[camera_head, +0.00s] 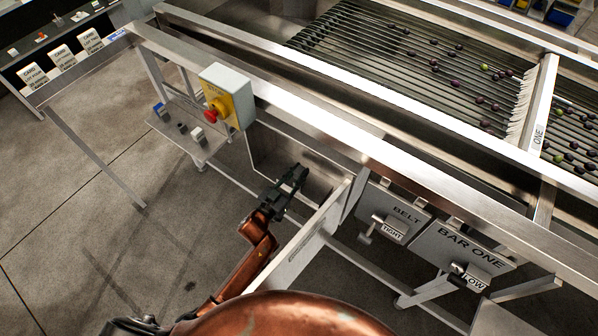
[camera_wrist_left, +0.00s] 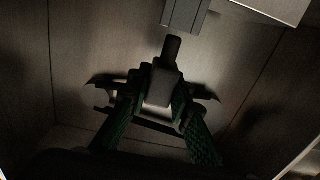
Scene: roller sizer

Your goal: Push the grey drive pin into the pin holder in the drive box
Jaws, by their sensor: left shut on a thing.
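My left gripper (camera_head: 293,178) reaches into the open drive box (camera_head: 262,150) under the machine's rail. The wrist view shows the left gripper (camera_wrist_left: 162,98) shut on the grey drive pin (camera_wrist_left: 163,86), between its two fingertips. A darker round end of the pin points up the picture. Just beyond that end is a grey block (camera_wrist_left: 185,14), which looks like the pin holder, cut off by the top edge. The pin's end appears very close to the block; I cannot tell whether they touch. In the head view the pin and holder cannot be made out. My right gripper is not in view.
An open door panel (camera_head: 303,247) stands at the box's right side. A yellow stop box (camera_head: 228,97) with a red button hangs above left. BELT (camera_head: 404,212) and BAR ONE (camera_head: 465,246) plates are to the right. A small shelf (camera_head: 190,134) is at left.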

